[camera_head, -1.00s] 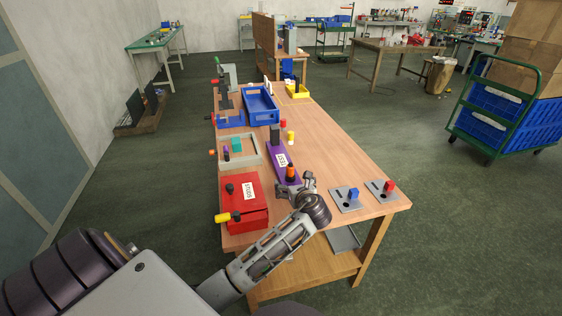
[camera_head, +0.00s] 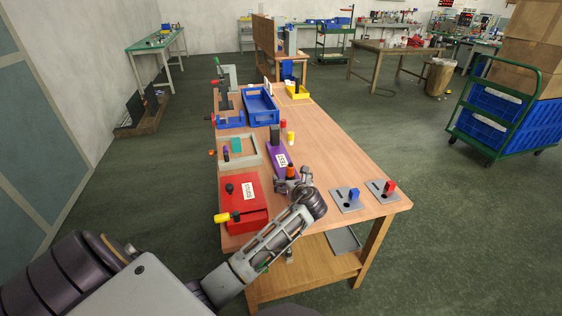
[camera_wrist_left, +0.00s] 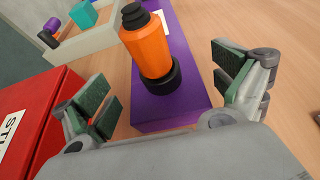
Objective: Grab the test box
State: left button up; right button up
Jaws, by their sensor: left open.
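The test box is a long purple box (camera_head: 273,150) with a white label, lying on the near part of the wooden table. An orange handle (camera_wrist_left: 148,48) with black base and top stands on its near end. My left gripper (camera_head: 288,180) is at that near end and partly hides the handle in the head view. In the left wrist view the left gripper (camera_wrist_left: 166,88) is open, with green-padded fingers apart on either side of the handle. Neither finger visibly touches it. My right gripper is not in view.
A red box (camera_head: 242,194) with a yellow knob sits close left of the gripper. Grey plates with a blue knob (camera_head: 354,194) and a red knob (camera_head: 389,186) lie to the right. A grey tray (camera_head: 252,146) and blue bin (camera_head: 274,106) are farther back. The table's right middle is clear.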

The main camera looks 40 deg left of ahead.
pick_arm(q)
jog(key=shift+b+x, duration=0.3)
jog(key=shift+x, duration=1.2)
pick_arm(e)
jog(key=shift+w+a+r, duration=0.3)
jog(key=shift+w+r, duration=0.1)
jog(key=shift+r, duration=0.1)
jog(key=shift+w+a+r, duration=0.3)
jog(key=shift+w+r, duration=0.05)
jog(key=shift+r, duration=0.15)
pick_arm(q)
jog(key=shift+w, duration=0.1)
jog(key=shift+r, duration=0.1)
jog(key=c, duration=1.4)
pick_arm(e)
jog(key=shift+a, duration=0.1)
pick_arm(q)
jog(key=shift+r, duration=0.1)
